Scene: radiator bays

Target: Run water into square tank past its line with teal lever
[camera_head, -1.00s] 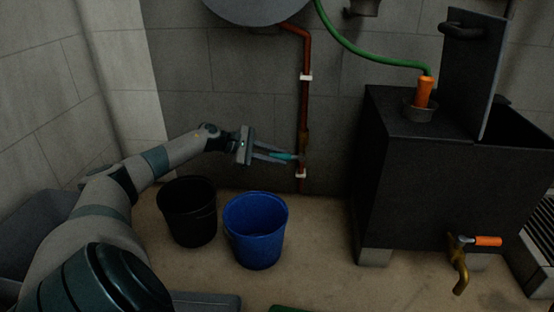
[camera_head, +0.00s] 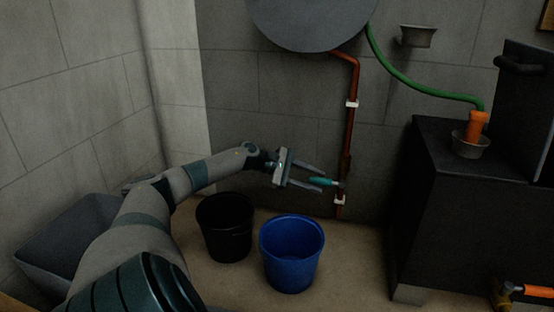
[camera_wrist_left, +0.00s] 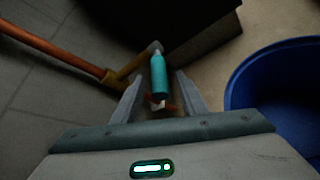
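The teal lever (camera_head: 323,182) sits on a valve low on the copper pipe (camera_head: 350,130) at the wall. It also shows in the left wrist view (camera_wrist_left: 158,77), pointing toward the gripper. My left gripper (camera_head: 316,178) is open, with the lever's near end between its fingers; gaps show on both sides in the left wrist view (camera_wrist_left: 158,95). The black square tank (camera_head: 445,220) stands at the right, partly out of frame. A green hose (camera_head: 410,85) ends at an orange fitting (camera_head: 477,125) in a cup on its top. The inside and any line are hidden. My right gripper is not in view.
A black bucket (camera_head: 225,228) and a blue bucket (camera_head: 291,255) stand on the floor below my left gripper. A grey bin (camera_head: 70,240) is at the left. A round grey vessel (camera_head: 312,20) is above. An orange-handled tap (camera_head: 532,290) is at lower right.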

